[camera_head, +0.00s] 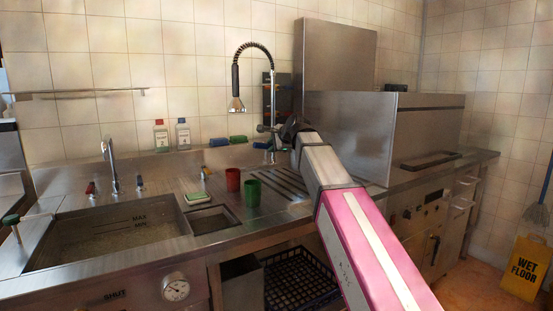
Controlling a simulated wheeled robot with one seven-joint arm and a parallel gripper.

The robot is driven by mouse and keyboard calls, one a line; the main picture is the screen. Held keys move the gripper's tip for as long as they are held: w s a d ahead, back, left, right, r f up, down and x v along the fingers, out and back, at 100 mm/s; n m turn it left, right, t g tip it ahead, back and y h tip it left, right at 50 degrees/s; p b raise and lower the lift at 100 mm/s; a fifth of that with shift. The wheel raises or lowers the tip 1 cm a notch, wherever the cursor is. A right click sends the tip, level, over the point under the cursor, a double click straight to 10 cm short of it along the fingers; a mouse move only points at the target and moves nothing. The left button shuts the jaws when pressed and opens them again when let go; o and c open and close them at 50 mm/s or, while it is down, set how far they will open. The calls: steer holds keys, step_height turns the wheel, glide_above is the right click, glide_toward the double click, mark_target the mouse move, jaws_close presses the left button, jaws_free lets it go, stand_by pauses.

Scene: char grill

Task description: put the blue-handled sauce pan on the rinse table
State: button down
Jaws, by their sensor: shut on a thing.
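My arm reaches from the bottom right to the back of the steel counter. My gripper (287,129) is at its far end, dark and small, in front of the tap of the spray hose. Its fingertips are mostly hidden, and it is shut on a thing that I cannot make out. I cannot pick out the blue-handled sauce pan. The steel counter (225,221), which seems to be the rinse table, has a ribbed drain area (275,181) just left of my arm.
A water-filled sink (110,235) is at the left. A red cup (233,180) and a green cup (252,193) stand left of the ribs. A hanging spray hose (236,85) is behind. A steel machine (430,125) stands right. A wet floor sign (524,267) is on the floor.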

steer(key=shift+w+d+f, duration=0.55)
steer(key=shift+w+f, duration=0.05)
steer(key=shift+w, duration=0.1)
steer(key=shift+f, duration=1.9)
steer(key=c, duration=0.9)
jaws_free()
steer(key=shift+f, duration=0.1)
steer(key=v, duration=1.2)
steer(key=shift+s, duration=0.1)
